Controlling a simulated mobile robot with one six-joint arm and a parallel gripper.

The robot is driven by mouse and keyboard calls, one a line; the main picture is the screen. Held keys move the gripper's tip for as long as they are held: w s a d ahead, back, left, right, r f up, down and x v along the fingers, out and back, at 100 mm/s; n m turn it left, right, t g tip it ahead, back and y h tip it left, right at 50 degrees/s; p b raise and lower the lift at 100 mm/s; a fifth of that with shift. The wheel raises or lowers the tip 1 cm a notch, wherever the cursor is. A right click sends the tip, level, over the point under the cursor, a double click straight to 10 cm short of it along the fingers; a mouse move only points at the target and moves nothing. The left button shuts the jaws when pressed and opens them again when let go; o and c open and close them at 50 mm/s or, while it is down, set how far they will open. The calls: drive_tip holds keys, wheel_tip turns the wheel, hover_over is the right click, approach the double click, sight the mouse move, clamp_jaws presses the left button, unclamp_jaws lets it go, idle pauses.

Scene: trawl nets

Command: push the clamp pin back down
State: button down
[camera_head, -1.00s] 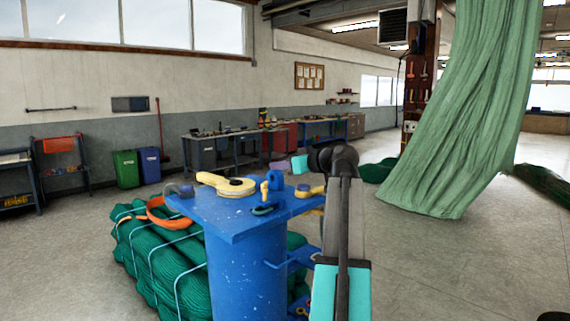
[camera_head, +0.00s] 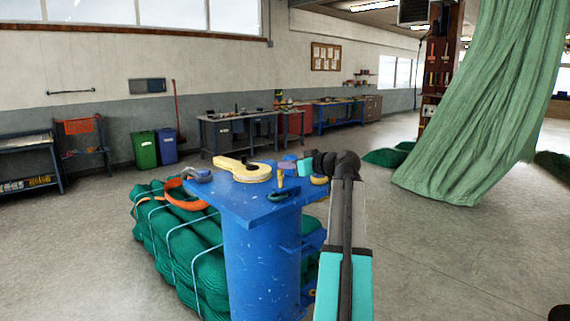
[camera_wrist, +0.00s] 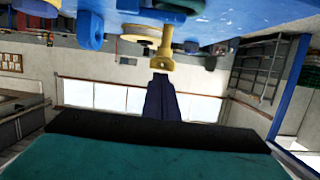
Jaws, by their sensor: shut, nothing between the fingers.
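A yellow pin (camera_head: 281,179) stands upright at the right part of a blue pedestal top (camera_head: 237,197). In the wrist view, where the scene is upside down, the pin (camera_wrist: 161,62) shows its flared head towards me. My gripper (camera_head: 286,165) is shut and empty, just above the pin. In the wrist view its dark fingertips (camera_wrist: 159,78) are lined up with the pin's head; I cannot tell if they touch. A blue part (camera_wrist: 88,29) stands near the pin, largely hidden in the head view.
A pale yellow fitting (camera_head: 243,171), a grey shackle (camera_head: 197,175), a green shackle (camera_head: 281,196) and an orange strap (camera_head: 184,197) are close by. Bundled green net (camera_head: 181,242) lies left of the pedestal. Green netting (camera_head: 480,110) hangs at right.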

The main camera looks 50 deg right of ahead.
drive_tip(key=shift+f, duration=0.1)
drive_tip(key=shift+f+b, duration=1.5)
drive_tip(key=shift+b, duration=0.15)
drive_tip(key=shift+r, duration=0.15)
drive_tip(key=r, duration=0.1)
drive_tip(key=b, duration=0.2)
approach(282, 173)
drive_tip(key=r, duration=0.1)
drive_tip(key=s+r, duration=0.1)
drive_tip(key=r, duration=0.1)
drive_tip(key=s+r, duration=0.1)
drive_tip(key=shift+s+a+r, duration=0.1)
drive_tip(key=shift+s+r, duration=0.1)
drive_tip(key=shift+r, duration=0.1)
